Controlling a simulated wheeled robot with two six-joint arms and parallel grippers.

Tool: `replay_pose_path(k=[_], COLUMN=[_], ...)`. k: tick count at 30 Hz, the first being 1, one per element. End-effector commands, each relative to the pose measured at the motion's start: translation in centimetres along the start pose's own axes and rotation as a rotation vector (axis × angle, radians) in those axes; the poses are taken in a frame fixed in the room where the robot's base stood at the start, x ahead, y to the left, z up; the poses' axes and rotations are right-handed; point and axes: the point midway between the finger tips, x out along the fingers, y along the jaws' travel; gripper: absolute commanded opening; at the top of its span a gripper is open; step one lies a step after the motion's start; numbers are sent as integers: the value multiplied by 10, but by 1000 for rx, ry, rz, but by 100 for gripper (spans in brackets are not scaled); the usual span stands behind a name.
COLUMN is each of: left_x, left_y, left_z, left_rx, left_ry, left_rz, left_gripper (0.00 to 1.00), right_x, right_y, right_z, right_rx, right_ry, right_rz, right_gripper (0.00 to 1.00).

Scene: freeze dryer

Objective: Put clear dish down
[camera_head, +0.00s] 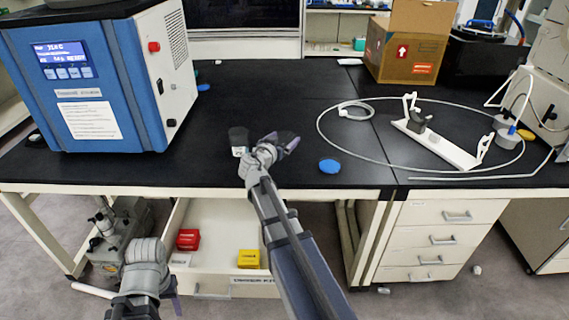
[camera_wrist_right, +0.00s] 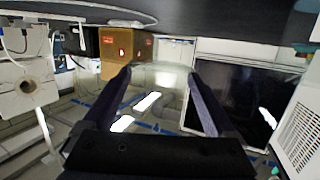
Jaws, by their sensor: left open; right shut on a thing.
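My right gripper (camera_head: 287,143) is over the black bench top, near its front edge. In the right wrist view the two fingers (camera_wrist_right: 160,85) are shut on the clear dish (camera_wrist_right: 161,73), a see-through round shape between their tips. In the head view the dish is hard to make out against the dark bench. Whether it touches the bench I cannot tell. My left gripper (camera_head: 160,303) is low at the bottom left, in front of the bench, open and empty.
A blue freeze dryer (camera_head: 95,95) fills the left. A tube (camera_head: 345,150) loops around a white stand (camera_head: 440,145) at right. An open drawer (camera_head: 215,225) is below.

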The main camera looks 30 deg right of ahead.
Motion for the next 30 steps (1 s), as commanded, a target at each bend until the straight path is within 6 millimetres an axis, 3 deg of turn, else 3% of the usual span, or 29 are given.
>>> replay_pose_path(k=[9, 18, 27, 30], left_x=[52, 58, 91, 94], left_y=[5, 6, 9, 9], left_z=[-3, -3, -5, -6], left_rx=[0, 0, 0, 0], left_ry=[0, 0, 0, 0], left_rz=[0, 0, 0, 0], left_gripper=[55, 55, 55, 55], right_x=[10, 12, 18, 19], right_y=[0, 0, 0, 0], right_z=[51, 57, 90, 93], right_rx=[0, 0, 0, 0], right_ry=[0, -1, -1, -1], right_rz=[-1, -1, -1, -1], right_gripper=[37, 37, 37, 37])
